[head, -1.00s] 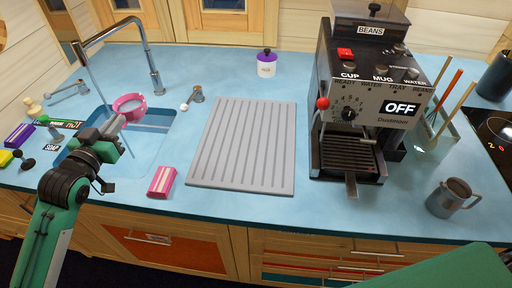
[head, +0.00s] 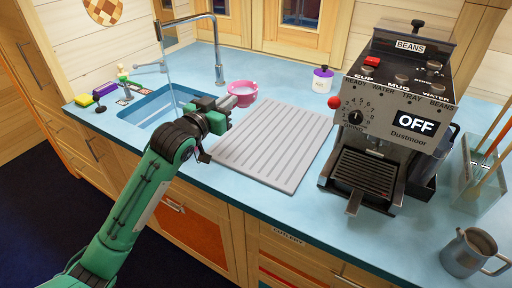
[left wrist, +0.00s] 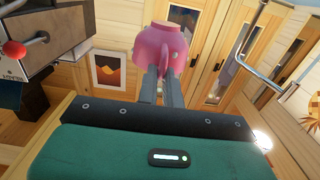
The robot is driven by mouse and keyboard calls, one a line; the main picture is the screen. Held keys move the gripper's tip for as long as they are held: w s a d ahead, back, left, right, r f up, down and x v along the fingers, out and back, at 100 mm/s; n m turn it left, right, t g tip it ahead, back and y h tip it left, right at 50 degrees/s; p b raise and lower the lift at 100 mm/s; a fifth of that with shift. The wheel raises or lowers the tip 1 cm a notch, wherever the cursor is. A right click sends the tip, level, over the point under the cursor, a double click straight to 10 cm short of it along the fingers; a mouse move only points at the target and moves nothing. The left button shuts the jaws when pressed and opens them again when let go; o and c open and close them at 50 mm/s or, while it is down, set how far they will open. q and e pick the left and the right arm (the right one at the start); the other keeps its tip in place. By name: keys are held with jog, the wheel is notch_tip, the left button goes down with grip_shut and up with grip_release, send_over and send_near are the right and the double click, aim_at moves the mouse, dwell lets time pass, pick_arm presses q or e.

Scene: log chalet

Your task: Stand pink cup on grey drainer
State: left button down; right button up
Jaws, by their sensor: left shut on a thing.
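The pink cup (head: 242,94) is held by my left gripper (head: 230,102), which is shut on it. In the left wrist view, the pink cup (left wrist: 172,52) sits at the tips of the left gripper's fingers (left wrist: 158,75). My right gripper is not in view.
The coffee machine (head: 395,110) stands right of the drainer. A metal jug (head: 470,252) is at the lower right.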

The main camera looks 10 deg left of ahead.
pick_arm(q)
notch_tip(320, 180, down, 17)
jog(key=shift+f+p, duration=0.1)
jog(key=shift+p, duration=0.35)
jog(key=shift+f, duration=0.15)
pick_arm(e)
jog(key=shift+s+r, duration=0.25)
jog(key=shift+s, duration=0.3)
pick_arm(q)
jog(key=shift+f, duration=0.15)
jog(key=c, duration=1.6)
grip_release()
jog(key=shift+o, duration=0.2)
